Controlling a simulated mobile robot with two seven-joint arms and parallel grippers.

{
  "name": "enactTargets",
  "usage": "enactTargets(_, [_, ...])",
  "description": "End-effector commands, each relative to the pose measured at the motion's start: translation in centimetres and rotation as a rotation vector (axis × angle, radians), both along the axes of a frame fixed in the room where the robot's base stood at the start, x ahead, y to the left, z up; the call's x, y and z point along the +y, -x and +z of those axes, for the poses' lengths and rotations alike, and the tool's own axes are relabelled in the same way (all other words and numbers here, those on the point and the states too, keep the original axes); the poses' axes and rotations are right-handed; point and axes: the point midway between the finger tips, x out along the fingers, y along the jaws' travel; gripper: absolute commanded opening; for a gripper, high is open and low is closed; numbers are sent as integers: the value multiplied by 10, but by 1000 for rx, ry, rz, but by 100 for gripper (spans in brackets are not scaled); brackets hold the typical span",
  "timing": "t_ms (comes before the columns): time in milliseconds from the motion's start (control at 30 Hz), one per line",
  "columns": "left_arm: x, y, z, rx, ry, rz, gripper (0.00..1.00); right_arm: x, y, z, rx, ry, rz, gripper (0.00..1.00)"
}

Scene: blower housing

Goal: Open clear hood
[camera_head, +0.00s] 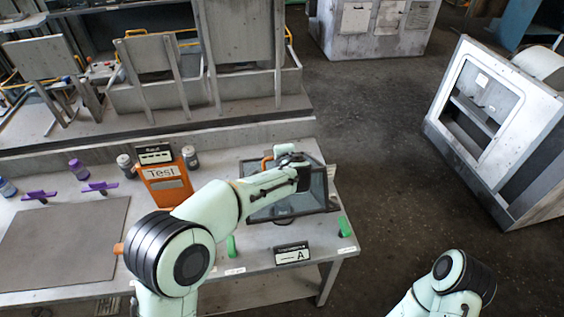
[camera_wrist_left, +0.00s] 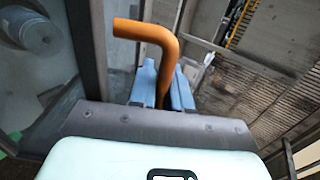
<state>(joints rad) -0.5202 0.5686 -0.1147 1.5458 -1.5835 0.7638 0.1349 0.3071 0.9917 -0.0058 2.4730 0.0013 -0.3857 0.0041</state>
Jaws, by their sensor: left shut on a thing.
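The clear hood (camera_head: 319,187) is a see-through box with a dark frame at the right end of the workbench. Its orange bent handle (camera_head: 266,163) shows at its back left edge, and large in the left wrist view (camera_wrist_left: 150,31). My left gripper (camera_wrist_left: 162,87) has its blue-grey fingers closed around the lower part of the handle. My left arm reaches over the hood and hides part of it in the head view. In the left wrist view a clear pane (camera_wrist_left: 38,90) is at the left. My right arm shows at bottom right, its gripper out of view.
An orange Test bin (camera_head: 166,186) stands left of the hood. Green pieces (camera_head: 344,227) and a black sign marked A (camera_head: 292,254) are near the front edge. A grey mat (camera_head: 62,240) and purple pieces (camera_head: 100,187) lie left.

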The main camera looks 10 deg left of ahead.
Motion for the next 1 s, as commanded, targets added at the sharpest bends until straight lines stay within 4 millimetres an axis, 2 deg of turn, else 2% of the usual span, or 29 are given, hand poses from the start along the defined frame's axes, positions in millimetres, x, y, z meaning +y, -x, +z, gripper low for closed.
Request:
enactTargets(200, [2, -8, 4, -2, -1, -1, 0, 0, -3, 3, -2, 0, 0, 39])
enactTargets(600, [3, -9, 2, 1, -1, -1, 0, 0, -2, 3, -2, 0, 0, 39])
enactTargets(633, [3, -9, 2, 1, -1, -1, 23, 0, -3, 3, -2, 0, 0, 39])
enactTargets(1000, [2, -5, 5, -1, -1, -1, 23, 0, -1, 1, -1, 0, 0, 39])
